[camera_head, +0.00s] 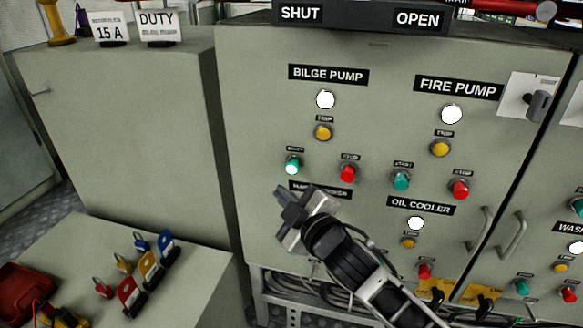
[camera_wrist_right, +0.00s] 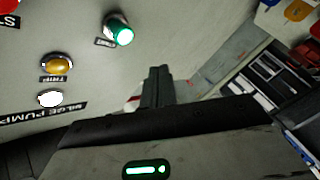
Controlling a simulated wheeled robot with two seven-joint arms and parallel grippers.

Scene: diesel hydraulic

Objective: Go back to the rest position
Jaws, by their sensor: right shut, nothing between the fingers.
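My right gripper (camera_head: 281,192) is in front of the grey control cabinet (camera_head: 260,60), just below the green bilge pump start button (camera_head: 292,165). Its fingers are shut with nothing between them. In the right wrist view the shut fingers (camera_wrist_right: 157,80) point past the lit green button (camera_wrist_right: 120,32), apart from it in the picture. I cannot tell the exact gap to the panel. My right arm covers part of the label and controls under the bilge pump group. My left gripper is not in view.
A bench (camera_head: 195,255) at the lower left holds several coloured padlocks (camera_head: 148,262) and a red object (camera_head: 25,283). Cabinet handles (camera_head: 512,236) and a rotary switch (camera_head: 538,103) stick out at right. Cables (camera_head: 290,285) run below the cabinet.

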